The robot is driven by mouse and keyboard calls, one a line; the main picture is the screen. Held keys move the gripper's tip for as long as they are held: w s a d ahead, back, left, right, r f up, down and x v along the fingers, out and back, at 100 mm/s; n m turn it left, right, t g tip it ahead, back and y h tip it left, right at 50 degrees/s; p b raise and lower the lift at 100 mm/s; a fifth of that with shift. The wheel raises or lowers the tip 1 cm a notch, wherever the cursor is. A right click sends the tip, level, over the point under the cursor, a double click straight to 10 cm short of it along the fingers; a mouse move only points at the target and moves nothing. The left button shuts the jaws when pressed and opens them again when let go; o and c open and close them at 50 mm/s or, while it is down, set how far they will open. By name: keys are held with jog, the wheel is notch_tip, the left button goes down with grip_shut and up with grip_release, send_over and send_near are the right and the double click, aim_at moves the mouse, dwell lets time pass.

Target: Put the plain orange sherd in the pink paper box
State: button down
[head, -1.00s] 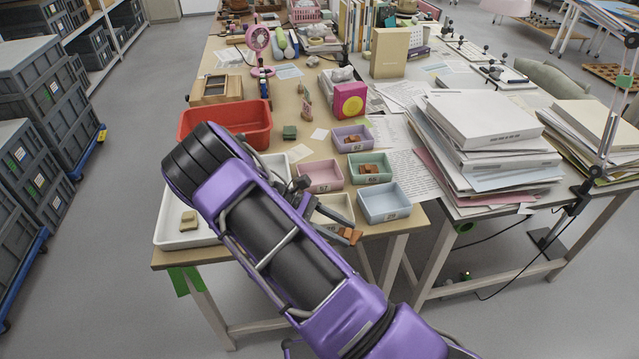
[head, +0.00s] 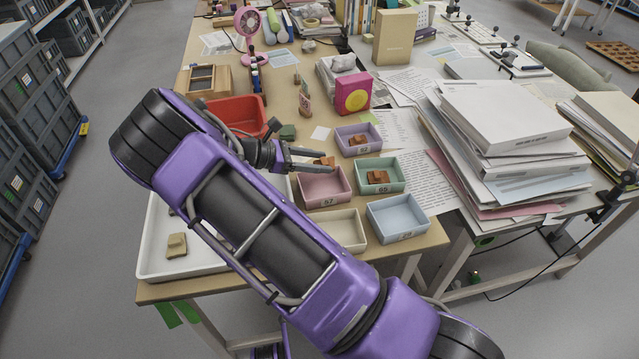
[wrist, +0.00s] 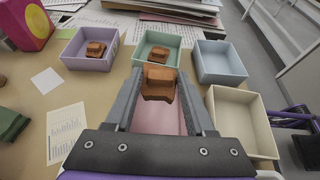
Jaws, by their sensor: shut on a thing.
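My gripper (head: 312,161) is shut on the plain orange sherd (head: 324,161) and holds it above the pink paper box (head: 329,195) in the head view. In the wrist view the sherd (wrist: 158,83) sits between the fingertips, and the pink box (wrist: 166,120) shows below it between the fingers. The sherd appears to be above the box's far part, and I see no contact with the box floor. Much of the pink box is hidden by my gripper in the wrist view.
A lilac box (head: 369,144) and a green box (head: 390,186) each hold an orange-brown sherd. A blue box (head: 410,227) and a cream box (head: 350,240) look empty. A white tray (head: 150,262) holds tan sherds. A red bin (head: 236,112) stands behind my arm.

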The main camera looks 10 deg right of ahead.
aim_at(328, 192)
notch_tip(328, 192, down, 9)
jog(key=shift+r+b, duration=0.15)
jog(key=shift+b, duration=0.25)
jog(key=shift+s+f+b, duration=0.25)
jog(key=shift+f+b, duration=0.25)
jog(key=shift+f, duration=0.25)
jog(key=shift+c, duration=1.2)
grip_release()
jog(key=shift+f, duration=0.1)
jog(key=shift+r, duration=0.25)
jog(key=v, duration=0.6)
jog(key=r+p+v, duration=0.1)
jog(key=v, duration=0.5)
jog(key=shift+w+r, duration=0.1)
jog(key=shift+w, duration=0.15)
